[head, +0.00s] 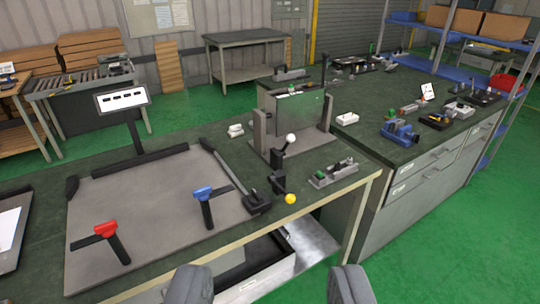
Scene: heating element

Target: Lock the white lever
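A dark lever with a white ball knob (291,138) stands at the front of a grey metal fixture (262,130) on the workbench. Its arm slants from the white ball down to a dark pivot. A second dark lever with a yellow ball knob (290,199) sits lower, by the bench's front edge. Whether either lever is locked cannot be told. My gripper (270,275) is open and empty at the bottom of the view. Its two grey fingers are wide apart, nearer to the camera than the bench, and touch neither lever.
A grey plate (150,215) with a red-handled clamp (106,230) and a blue-handled clamp (203,192) lies left of the levers. A small metal device (333,173) lies to the right. An open drawer (262,276) juts out below the bench.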

